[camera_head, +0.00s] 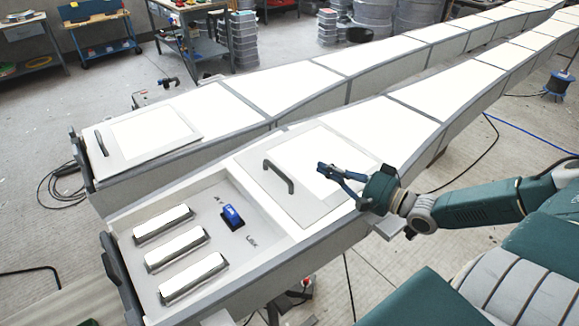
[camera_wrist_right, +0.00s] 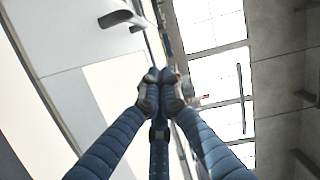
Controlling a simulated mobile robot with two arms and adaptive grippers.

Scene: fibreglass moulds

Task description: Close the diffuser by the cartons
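On the near long white mould, a pale diffuser panel (camera_head: 310,170) with a dark bar handle (camera_head: 277,176) lies right of an uncovered bay (camera_head: 262,232). On the far mould, a similar panel (camera_head: 152,132) with a handle (camera_head: 101,143) lies at the near end, with no open bay showing. My right gripper (camera_head: 322,168) is above the near panel, right of its handle and apart from it. Its fingertips meet with nothing between them in the wrist view (camera_wrist_right: 160,76). My left gripper is out of view. I cannot identify the cartons.
Dark end brackets (camera_head: 118,275) stand at the moulds' left ends. Stacks of grey containers (camera_head: 243,42) and a workbench (camera_head: 190,30) are behind. Cables cross the floor, with a blue reel (camera_head: 560,84) at right. A narrow gap separates the moulds.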

